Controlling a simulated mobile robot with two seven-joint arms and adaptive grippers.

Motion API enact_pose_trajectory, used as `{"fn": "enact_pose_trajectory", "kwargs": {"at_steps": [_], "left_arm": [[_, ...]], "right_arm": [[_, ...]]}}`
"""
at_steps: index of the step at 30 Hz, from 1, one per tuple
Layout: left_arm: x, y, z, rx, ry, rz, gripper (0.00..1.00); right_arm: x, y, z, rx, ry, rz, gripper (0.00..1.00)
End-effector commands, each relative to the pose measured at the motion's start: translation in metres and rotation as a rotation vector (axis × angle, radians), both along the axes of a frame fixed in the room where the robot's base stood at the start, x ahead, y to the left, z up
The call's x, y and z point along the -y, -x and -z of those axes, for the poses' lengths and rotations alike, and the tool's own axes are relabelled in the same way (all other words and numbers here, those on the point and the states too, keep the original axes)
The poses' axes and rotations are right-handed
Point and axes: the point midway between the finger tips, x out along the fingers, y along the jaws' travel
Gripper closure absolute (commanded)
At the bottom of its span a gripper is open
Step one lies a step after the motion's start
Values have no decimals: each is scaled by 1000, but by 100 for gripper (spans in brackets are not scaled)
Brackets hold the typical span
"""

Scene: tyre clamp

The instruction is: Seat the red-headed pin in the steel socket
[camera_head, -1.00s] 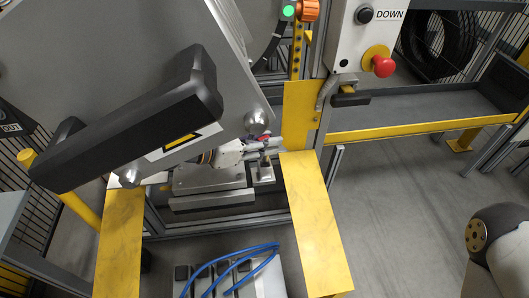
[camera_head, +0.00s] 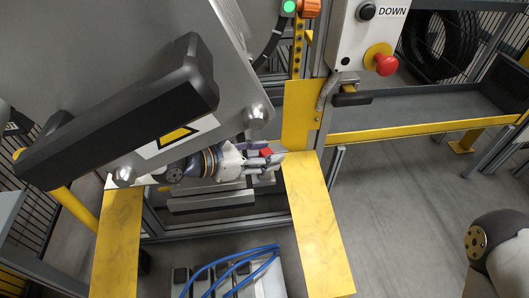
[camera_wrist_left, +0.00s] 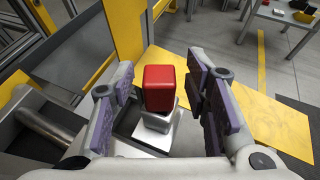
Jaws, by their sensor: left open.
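The red-headed pin shows its block-shaped red head (camera_wrist_left: 159,88) in the middle of the left wrist view. The head stands above a grey metal piece (camera_wrist_left: 155,121) that looks like the steel socket. The head hides the shank, so I cannot tell how deep the pin sits. In the head view the red head (camera_head: 266,153) is small, beside the fingertips. My left gripper (camera_head: 258,158) is open. In the wrist view its purple-padded fingers (camera_wrist_left: 162,98) stand on either side of the red head, with a gap on both sides. My right gripper is out of view.
A large grey plate with a black handle (camera_head: 125,115) hangs over my left arm. Yellow beams (camera_head: 318,225) flank the work spot. A control box (camera_head: 368,35) with a red button stands to the right. Blue hoses (camera_head: 235,268) lie in front.

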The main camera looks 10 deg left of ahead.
Motion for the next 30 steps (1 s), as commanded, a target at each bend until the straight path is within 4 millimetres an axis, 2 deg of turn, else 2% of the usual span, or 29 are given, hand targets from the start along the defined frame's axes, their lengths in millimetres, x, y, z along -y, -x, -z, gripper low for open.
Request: {"fn": "enact_pose_trajectory", "kwargs": {"at_steps": [4, 12, 16, 21, 30], "left_arm": [[-11, 8, -12, 1, -1, -3, 58], [-54, 51, -40, 4, 2, -4, 58], [-69, 67, -48, 3, 1, -3, 58], [-77, 78, -51, 1, 1, 0, 58], [-78, 79, -50, 0, 0, 1, 58]], "right_arm": [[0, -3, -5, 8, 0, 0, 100], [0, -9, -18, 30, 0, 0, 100], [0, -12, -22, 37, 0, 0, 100], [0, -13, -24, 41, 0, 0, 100], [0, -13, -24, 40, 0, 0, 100]]}}
